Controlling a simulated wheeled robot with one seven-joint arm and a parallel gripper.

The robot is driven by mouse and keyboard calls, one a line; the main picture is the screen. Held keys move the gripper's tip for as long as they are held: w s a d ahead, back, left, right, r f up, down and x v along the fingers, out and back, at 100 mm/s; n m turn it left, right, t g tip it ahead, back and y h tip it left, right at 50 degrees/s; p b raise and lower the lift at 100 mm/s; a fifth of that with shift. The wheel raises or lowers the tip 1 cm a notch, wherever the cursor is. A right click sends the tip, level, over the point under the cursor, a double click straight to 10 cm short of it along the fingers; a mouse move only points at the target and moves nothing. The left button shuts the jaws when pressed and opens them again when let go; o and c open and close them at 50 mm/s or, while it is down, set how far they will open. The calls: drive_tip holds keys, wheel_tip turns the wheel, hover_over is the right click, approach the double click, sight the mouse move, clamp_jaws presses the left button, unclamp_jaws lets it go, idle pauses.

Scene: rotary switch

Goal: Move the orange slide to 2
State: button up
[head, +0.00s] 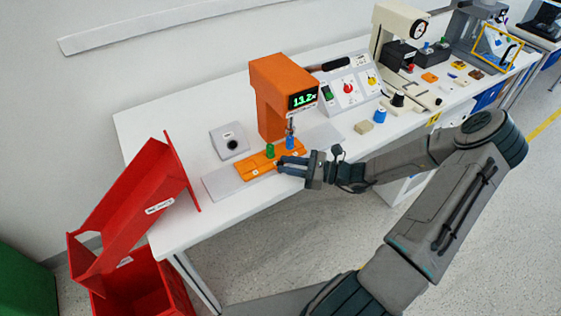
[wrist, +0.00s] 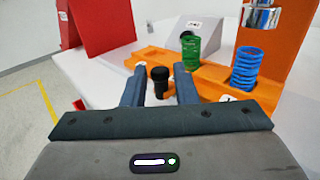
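The orange slide (head: 258,165) lies along a light plate under the orange press-like machine. In the head view it carries a green spring-like piece (head: 270,150) and a blue one (head: 290,142); both also show in the wrist view, green (wrist: 192,50) and blue (wrist: 246,68). A black knob (wrist: 160,80) stands at the slide's near side. My gripper (wrist: 159,72) has its two blue fingers on either side of the knob, with slim gaps seeming to remain. In the head view my gripper (head: 281,166) is at the slide's front edge. The slide's number marks are too small to read.
The orange machine (head: 270,95) with a green display rises behind the slide. A grey box with a black dial (head: 230,142) stands behind left. A red chute (head: 135,215) is at the table's left end. A switch panel (head: 347,88) and a blue knob (head: 380,116) are to the right.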

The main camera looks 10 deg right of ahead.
drive_tip(key=shift+x, duration=1.25)
